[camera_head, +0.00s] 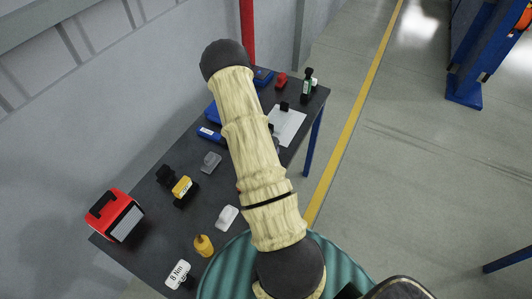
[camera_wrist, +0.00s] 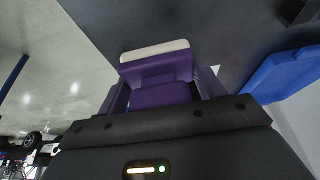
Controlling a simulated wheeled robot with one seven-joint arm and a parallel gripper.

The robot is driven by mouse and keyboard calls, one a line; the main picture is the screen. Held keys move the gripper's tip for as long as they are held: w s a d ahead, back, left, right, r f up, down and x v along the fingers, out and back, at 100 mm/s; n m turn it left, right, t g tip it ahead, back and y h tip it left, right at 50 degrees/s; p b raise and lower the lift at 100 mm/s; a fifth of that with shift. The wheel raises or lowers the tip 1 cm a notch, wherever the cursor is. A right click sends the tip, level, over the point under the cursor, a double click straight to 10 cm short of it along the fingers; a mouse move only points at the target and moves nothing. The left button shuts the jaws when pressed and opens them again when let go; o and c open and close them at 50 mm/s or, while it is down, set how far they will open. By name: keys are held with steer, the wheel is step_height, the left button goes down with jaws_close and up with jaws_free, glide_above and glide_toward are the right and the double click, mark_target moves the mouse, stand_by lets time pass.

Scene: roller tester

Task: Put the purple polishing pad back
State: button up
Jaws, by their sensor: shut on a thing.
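The purple polishing pad (camera_wrist: 158,72), a purple block with a white strip along its far edge, is in front of my gripper (camera_wrist: 162,92) in the wrist view. My gripper is shut on it. A dark surface, apparently the workbench, lies behind the pad; I cannot tell whether the pad touches it. In the head view my own arm hides the gripper and the pad.
The dark workbench (camera_head: 143,214) stands along the grey wall. A blue object (camera_wrist: 284,76) is right of the pad.

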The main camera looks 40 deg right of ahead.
steer(key=shift+f, duration=0.1)
steer(key=shift+f+p, duration=0.55)
steer(key=shift+f, duration=1.45)
steer(key=shift+f, duration=0.2)
steer(key=o, duration=1)
steer(key=shift+o, duration=0.2)
steer(key=shift+r, duration=0.2)
